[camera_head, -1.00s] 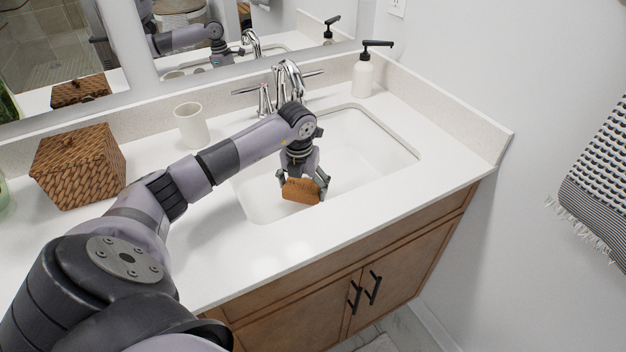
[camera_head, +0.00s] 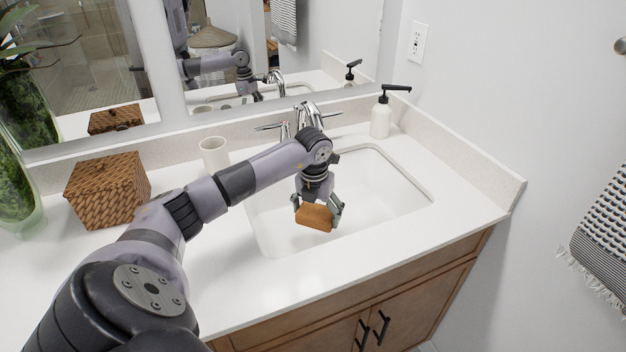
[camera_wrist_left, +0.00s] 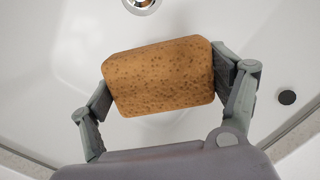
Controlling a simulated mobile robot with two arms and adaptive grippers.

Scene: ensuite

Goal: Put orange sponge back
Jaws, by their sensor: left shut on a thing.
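The orange sponge (camera_head: 315,217) is a small porous block. My left gripper (camera_head: 318,208) is shut on it, with one finger at each end, and holds it over the front part of the white sink (camera_head: 385,200). In the left wrist view the sponge (camera_wrist_left: 160,76) sits between the two fingers of my left gripper (camera_wrist_left: 162,88). The white basin lies below it, and a drain (camera_wrist_left: 141,4) shows at the top edge. How high the sponge is above the basin floor is hard to tell. My right gripper is not in view.
A chrome faucet (camera_head: 308,118) stands behind the sink, with a soap dispenser (camera_head: 380,115) to its right. A white cup (camera_head: 214,155) and a lidded wicker basket (camera_head: 108,190) stand on the counter to the left. The counter front (camera_head: 240,300) is clear.

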